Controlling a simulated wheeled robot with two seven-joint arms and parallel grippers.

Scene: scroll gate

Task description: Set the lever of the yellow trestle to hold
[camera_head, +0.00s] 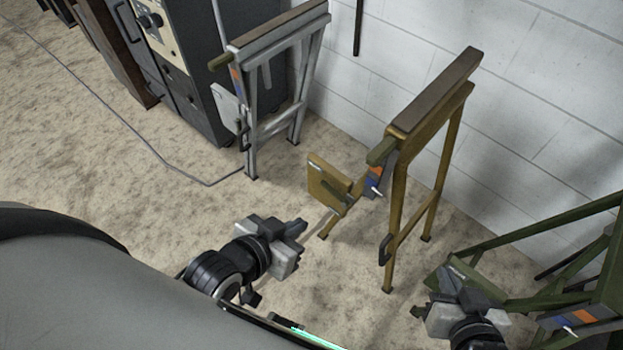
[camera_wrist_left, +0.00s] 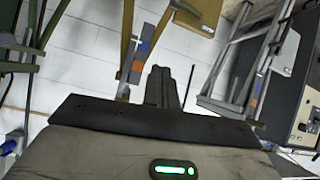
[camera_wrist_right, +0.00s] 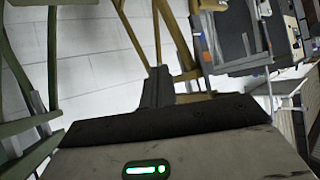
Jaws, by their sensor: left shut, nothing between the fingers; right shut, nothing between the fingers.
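The yellow trestle (camera_head: 437,92) stands in the right middle of the head view, close to the white wall. Its blue and orange plate (camera_head: 377,181) carries a small lever with a white tip (camera_head: 375,191), below the beam's near end. A yellow panel (camera_head: 326,184) sticks out to the left. My left gripper (camera_head: 300,227) is shut and empty, lower left of the panel and apart from it. The trestle and its plate (camera_wrist_left: 139,62) also show in the left wrist view. My right gripper (camera_head: 446,287) is shut and empty, right of the trestle's near leg.
A grey trestle (camera_head: 275,34) stands back left beside a dark machine cabinet (camera_head: 183,77). A green trestle (camera_head: 540,232) with its own blue and orange plate (camera_head: 583,317) is at the right, near my right gripper. A cable (camera_head: 130,125) crosses the floor, which is open at left.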

